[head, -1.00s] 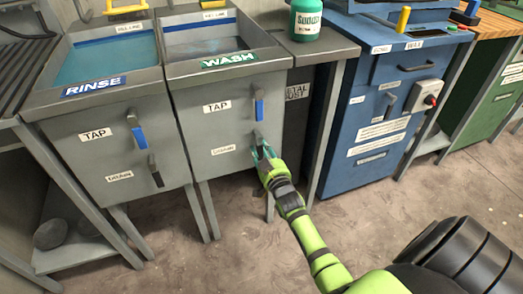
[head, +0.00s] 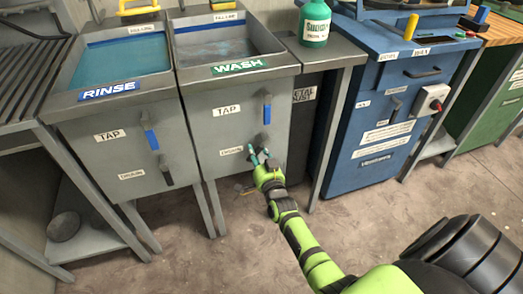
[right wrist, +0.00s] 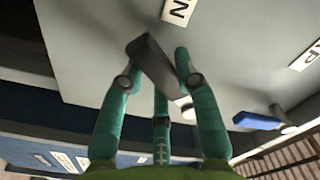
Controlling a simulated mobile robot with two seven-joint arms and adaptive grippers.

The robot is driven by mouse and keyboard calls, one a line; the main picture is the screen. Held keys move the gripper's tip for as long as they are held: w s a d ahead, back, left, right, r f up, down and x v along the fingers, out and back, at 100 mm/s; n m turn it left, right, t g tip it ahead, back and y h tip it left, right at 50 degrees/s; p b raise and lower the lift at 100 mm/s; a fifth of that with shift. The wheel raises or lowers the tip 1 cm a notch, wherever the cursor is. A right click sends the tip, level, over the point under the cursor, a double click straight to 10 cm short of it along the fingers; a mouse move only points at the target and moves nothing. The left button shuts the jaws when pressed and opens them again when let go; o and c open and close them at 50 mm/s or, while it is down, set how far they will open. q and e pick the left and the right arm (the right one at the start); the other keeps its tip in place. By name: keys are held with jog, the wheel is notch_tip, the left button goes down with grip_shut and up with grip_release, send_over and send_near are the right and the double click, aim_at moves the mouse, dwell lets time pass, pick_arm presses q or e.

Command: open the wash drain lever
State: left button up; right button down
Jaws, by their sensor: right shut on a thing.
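The wash basin (head: 240,88) is a grey cabinet with a green WASH label (head: 240,65). A blue tap lever (head: 266,113) hangs on its front. Below that, beside the lower label (head: 231,150), is my right gripper (head: 259,156), which mostly hides the wash drain lever there. In the right wrist view the dark grey drain lever (right wrist: 153,62) sits tilted between the teal fingers of my right gripper (right wrist: 152,72), which is shut on it. My left gripper is not in view.
The rinse basin (head: 115,100) stands to the left, with its own blue tap lever (head: 151,138) and dark drain lever (head: 165,170). A green bottle (head: 314,22) stands on the bench right of the wash basin. A blue cabinet (head: 375,120) is further right. The floor in front is clear.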

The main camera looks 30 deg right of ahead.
aim_at(246, 138)
jog(key=m, duration=0.1)
jog(key=a+r+m+p, duration=0.1)
jog(key=shift+w+r+m, duration=0.2)
jog(key=shift+m, duration=0.2)
jog(key=m, duration=0.1)
jog(key=r+m, duration=0.1)
jog(key=shift+w+a+m+p, duration=0.1)
jog(key=shift+a+m+p, duration=0.25)
jog(key=shift+m, duration=0.05)
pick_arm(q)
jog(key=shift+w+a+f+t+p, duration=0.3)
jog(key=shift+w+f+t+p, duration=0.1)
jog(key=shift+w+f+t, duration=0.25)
pick_arm(e)
jog(key=shift+a+r+m, duration=0.15)
jog(key=shift+r+m, duration=0.3)
jog(key=shift+m, duration=0.6)
jog(key=shift+a+r+m, duration=0.1)
jog(key=shift+r+m, duration=0.35)
jog(key=shift+m, duration=0.6)
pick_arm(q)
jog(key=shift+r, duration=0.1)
pick_arm(e)
jog(key=shift+w+r, duration=0.1)
jog(key=c, duration=0.9)
grip_release()
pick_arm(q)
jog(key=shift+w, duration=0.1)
